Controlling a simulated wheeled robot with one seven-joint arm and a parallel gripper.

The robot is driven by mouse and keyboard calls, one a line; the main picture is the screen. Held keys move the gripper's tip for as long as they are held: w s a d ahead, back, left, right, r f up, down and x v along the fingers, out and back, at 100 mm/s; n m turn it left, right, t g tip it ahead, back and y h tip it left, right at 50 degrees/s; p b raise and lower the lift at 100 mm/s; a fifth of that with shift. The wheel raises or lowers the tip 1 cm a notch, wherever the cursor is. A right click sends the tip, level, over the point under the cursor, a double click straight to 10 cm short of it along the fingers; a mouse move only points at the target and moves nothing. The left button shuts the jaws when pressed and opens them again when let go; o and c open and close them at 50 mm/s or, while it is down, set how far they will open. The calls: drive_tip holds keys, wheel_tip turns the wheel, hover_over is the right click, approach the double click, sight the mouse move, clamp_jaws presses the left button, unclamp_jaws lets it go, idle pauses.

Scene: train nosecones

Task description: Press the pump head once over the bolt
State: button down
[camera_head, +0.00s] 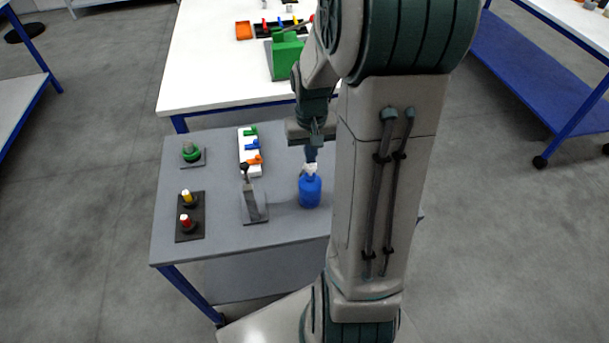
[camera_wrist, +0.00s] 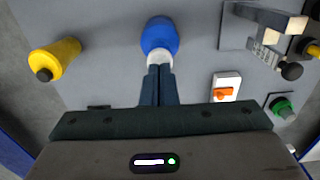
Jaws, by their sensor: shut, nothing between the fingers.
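A blue bottle (camera_head: 310,192) with a white pump head (camera_head: 309,169) stands upright on the grey table. In the wrist view the bottle (camera_wrist: 158,36) and its white head (camera_wrist: 159,58) lie straight ahead of the fingertips. My gripper (camera_head: 311,160) points down just above the pump head, its two fingers side by side and empty. In the wrist view the fingertips (camera_wrist: 159,68) overlap the edge of the white head; I cannot tell whether they touch it. I cannot make out a bolt in either view.
Left of the bottle are a grey lever stand (camera_head: 254,206), a white panel with coloured switches (camera_head: 243,146), a green button (camera_head: 191,152) and a dark plate with yellow and red buttons (camera_head: 178,227). A yellow cylinder (camera_wrist: 62,55) shows in the wrist view.

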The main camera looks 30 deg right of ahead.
drive_tip(key=shift+f+b, duration=0.95)
drive_tip(key=shift+f, duration=0.35)
drive_tip(key=shift+r, duration=0.15)
drive_tip(key=shift+r+p, duration=1.15)
drive_tip(key=shift+r, duration=0.2)
drive_tip(key=shift+r, duration=0.1)
wheel_tip(320, 180, up, 6)
drive_tip(key=p, duration=0.4)
